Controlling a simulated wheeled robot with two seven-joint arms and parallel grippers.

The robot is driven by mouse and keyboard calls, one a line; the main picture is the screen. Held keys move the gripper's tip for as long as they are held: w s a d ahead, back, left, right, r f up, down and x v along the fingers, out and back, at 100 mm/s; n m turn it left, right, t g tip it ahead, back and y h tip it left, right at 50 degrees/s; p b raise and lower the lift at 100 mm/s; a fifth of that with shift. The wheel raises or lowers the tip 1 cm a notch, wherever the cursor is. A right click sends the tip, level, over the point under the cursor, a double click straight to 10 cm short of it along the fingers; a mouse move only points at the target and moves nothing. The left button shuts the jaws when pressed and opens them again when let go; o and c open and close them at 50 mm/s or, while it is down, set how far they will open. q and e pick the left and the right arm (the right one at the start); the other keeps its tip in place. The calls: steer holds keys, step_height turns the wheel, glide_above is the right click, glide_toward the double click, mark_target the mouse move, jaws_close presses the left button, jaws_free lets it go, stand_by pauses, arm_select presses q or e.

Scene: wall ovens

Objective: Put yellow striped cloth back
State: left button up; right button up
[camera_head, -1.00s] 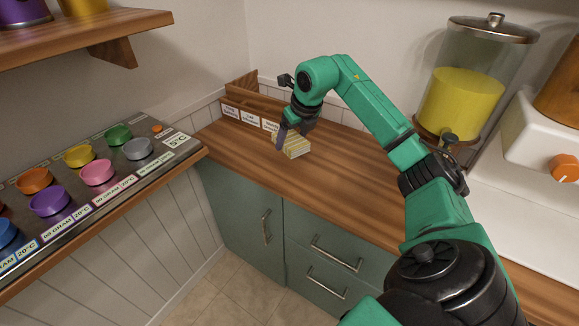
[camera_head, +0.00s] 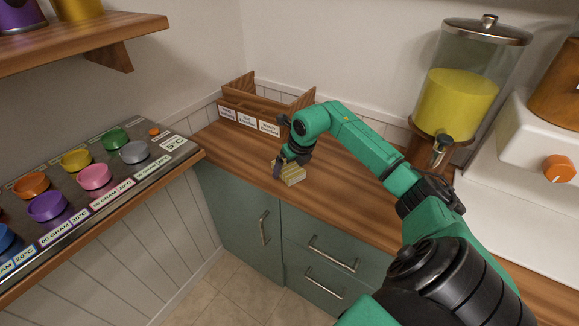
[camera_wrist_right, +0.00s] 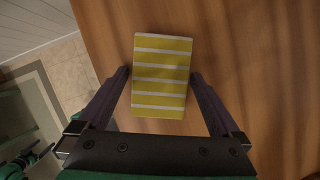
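The yellow striped cloth (camera_head: 292,176), a folded block with yellow and white stripes, is at the wooden counter near its front edge. In the right wrist view the cloth (camera_wrist_right: 162,78) lies between the two fingers of my right gripper (camera_wrist_right: 160,75), whose tips are close against its sides. Whether the cloth touches the counter is not clear. A wooden divided box (camera_head: 262,105) with white labels on its front stands behind, against the wall. Its inside is mostly hidden. My left gripper is not in view.
The wooden counter (camera_head: 230,150) is clear around the cloth. A drink dispenser (camera_head: 460,100) with yellow liquid and a white appliance (camera_head: 530,140) stand at the right. A shelf of colored pots (camera_head: 80,185) is at the left, with another shelf (camera_head: 90,40) above.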

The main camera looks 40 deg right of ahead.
steer(key=shift+r, duration=0.1)
steer(key=shift+r, duration=0.2)
steer(key=b+v, duration=0.1)
steer(key=v, duration=1)
steer(key=shift+s+r+b, duration=0.15)
steer(key=shift+r+b, duration=0.15)
steer(key=shift+r, duration=0.05)
